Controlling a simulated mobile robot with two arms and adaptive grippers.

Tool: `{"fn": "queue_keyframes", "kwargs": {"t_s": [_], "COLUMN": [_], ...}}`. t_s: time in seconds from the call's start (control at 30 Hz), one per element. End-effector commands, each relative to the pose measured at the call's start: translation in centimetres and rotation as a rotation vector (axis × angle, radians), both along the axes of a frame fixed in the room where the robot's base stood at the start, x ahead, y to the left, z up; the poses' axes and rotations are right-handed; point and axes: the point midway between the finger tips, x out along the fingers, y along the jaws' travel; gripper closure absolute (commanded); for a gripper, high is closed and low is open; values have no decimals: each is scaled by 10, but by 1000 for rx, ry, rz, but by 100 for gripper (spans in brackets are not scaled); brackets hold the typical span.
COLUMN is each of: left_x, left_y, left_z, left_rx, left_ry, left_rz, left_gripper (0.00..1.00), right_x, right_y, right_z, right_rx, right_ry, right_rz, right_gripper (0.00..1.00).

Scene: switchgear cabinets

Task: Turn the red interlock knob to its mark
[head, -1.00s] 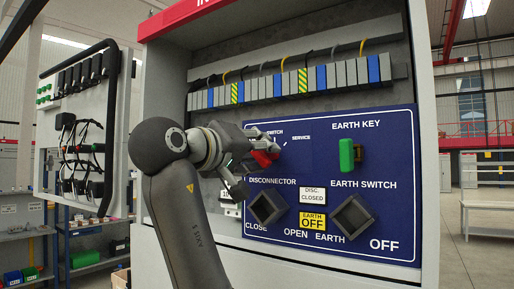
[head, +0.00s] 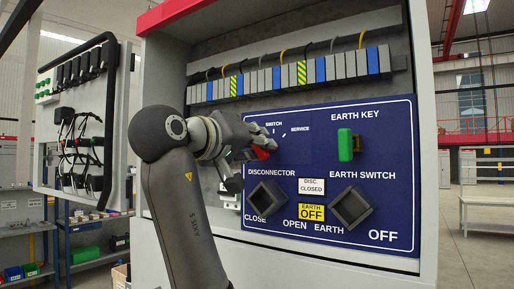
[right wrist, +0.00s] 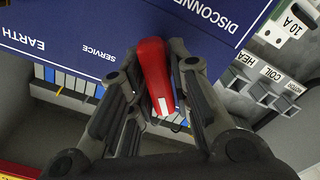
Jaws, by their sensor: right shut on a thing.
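The red interlock knob (head: 264,143) is on the blue panel (head: 375,205), left of the green earth key (head: 345,144). My right gripper (head: 247,156) reaches it from the left and covers part of it. In the right wrist view, the red knob (right wrist: 152,72) lies between the two fingers of my right gripper (right wrist: 155,92), which is shut on it. A white stripe shows on the knob's lower end there. The SERVICE label (head: 299,129) is up and right of the knob in the head view. Other marks are partly hidden. My left gripper is out of view.
Below the knob are two dark square switches, the disconnector (head: 267,200) and the earth switch (head: 351,204). A row of terminal blocks (head: 290,76) runs above the panel. An open shelf (head: 95,240) stands left of the cabinet.

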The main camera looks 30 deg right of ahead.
Motion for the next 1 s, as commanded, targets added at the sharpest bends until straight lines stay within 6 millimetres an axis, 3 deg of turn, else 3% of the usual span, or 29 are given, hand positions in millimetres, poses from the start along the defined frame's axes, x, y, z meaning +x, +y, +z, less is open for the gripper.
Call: {"fn": "queue_keyframes", "kwargs": {"t_s": [0.6,1.0], "left_x": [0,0], "left_y": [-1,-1], "left_z": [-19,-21], "left_rx": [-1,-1], "left_ry": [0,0], "left_rz": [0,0], "left_gripper": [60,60], "right_x": [-2,-3], "right_y": [0,-1], "right_z": [0,1], "right_rx": [187,242], "right_ry": [-449,-584], "right_rz": [1,1], "right_gripper": [100,100]}}
